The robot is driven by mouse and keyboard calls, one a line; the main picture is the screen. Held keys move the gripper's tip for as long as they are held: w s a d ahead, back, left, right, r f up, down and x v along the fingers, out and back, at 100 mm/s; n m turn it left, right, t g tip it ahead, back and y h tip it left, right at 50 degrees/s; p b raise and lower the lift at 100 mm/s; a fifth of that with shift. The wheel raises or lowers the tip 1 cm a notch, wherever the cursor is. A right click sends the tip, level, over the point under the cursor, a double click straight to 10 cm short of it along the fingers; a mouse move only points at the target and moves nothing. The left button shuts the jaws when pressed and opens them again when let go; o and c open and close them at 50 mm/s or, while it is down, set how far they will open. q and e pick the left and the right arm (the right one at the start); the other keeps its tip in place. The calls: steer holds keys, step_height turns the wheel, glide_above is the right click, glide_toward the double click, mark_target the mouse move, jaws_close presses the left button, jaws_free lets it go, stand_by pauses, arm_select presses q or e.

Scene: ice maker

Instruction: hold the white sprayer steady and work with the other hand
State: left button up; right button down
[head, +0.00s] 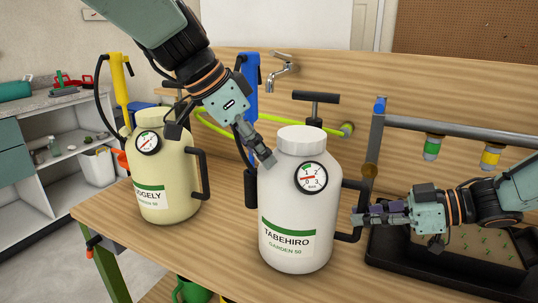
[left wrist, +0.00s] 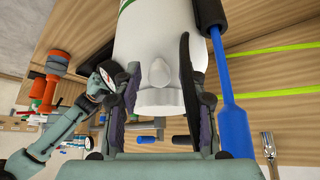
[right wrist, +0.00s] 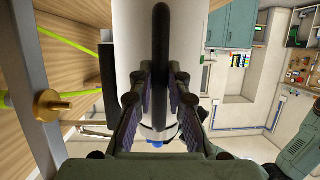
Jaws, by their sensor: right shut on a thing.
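The white sprayer (head: 290,205) stands upright on the wooden bench, with a round gauge and a white cap. My right gripper (head: 365,217) is shut on its black side handle (head: 351,185); the handle also shows between the fingers in the right wrist view (right wrist: 160,35). My left gripper (head: 266,158) reaches down from the upper left to the sprayer's left shoulder. In the left wrist view its fingers (left wrist: 152,75) are apart, with the sprayer's white top (left wrist: 160,98) between them. I cannot tell whether they touch it.
A cream sprayer (head: 165,190) with a yellow wand (head: 119,85) stands to the left. A blue wand (head: 251,75) rises behind the white sprayer. A tap (head: 282,70) is on the back board. A dark tray (head: 400,255) and a grey pipe (head: 440,125) are at the right.

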arm_select(q)
steer(key=v, duration=0.7)
stand_by(0.6)
steer(key=v, duration=0.7)
stand_by(0.5)
arm_select(e)
steer(key=c, duration=1.4)
jaws_free()
steer(key=shift+o, duration=0.2)
arm_select(q)
steer(key=shift+r, duration=0.1)
arm_select(e)
steer(key=shift+d, duration=0.1)
